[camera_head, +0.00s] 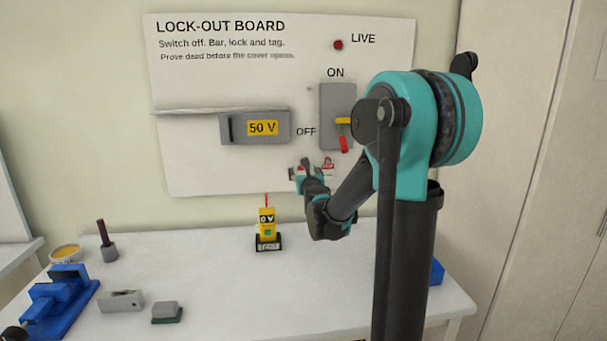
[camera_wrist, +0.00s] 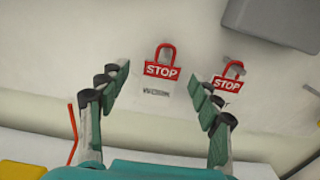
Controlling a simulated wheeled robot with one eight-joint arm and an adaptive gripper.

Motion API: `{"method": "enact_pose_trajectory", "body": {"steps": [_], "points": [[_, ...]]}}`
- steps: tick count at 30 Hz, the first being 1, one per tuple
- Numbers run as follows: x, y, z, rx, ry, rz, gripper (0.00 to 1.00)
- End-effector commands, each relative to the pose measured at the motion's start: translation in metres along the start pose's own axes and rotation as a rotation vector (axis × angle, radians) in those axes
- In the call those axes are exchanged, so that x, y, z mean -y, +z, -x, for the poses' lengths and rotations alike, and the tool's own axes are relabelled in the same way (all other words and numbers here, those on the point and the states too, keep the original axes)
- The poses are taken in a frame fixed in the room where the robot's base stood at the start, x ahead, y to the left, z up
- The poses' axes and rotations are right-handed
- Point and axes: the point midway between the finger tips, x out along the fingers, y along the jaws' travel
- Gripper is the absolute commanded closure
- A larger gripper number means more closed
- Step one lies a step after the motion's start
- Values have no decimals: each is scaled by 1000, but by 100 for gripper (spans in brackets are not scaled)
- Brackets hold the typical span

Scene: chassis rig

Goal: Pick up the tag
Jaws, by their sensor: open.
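A tag (camera_wrist: 158,71) with a red loop, a red STOP band and a white lower part hangs on the board. In the wrist view it shows between the fingers of my gripper (camera_wrist: 160,88), beyond their tips. A second, similar STOP tag (camera_wrist: 228,82) hangs to its right, just outside the right finger. My gripper is open and empty, with a finger on either side of the first tag. In the head view my gripper (camera_head: 310,170) is low at the board and partly covers the tags; a bit of red (camera_head: 328,164) shows beside it.
The lock-out board (camera_head: 210,175) carries a 50 V box (camera_head: 282,138) and a grey switch (camera_head: 331,92) with a yellow handle and a red piece below it. A yellow tester (camera_head: 267,223) stands on the table below. A blue vise (camera_head: 62,298) and small blocks lie at left.

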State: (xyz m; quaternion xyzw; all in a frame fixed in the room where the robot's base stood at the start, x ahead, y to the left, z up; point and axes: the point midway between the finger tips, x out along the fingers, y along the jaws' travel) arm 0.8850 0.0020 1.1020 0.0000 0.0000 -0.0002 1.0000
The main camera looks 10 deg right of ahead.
Motion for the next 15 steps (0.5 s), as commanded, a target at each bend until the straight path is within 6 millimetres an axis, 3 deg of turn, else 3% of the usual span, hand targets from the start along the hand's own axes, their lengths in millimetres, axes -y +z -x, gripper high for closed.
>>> {"method": "enact_pose_trajectory", "body": {"steps": [6,15], "points": [[2,-2,-28,0,0,0,36],[2,-2,-34,0,1,0,36]]}}
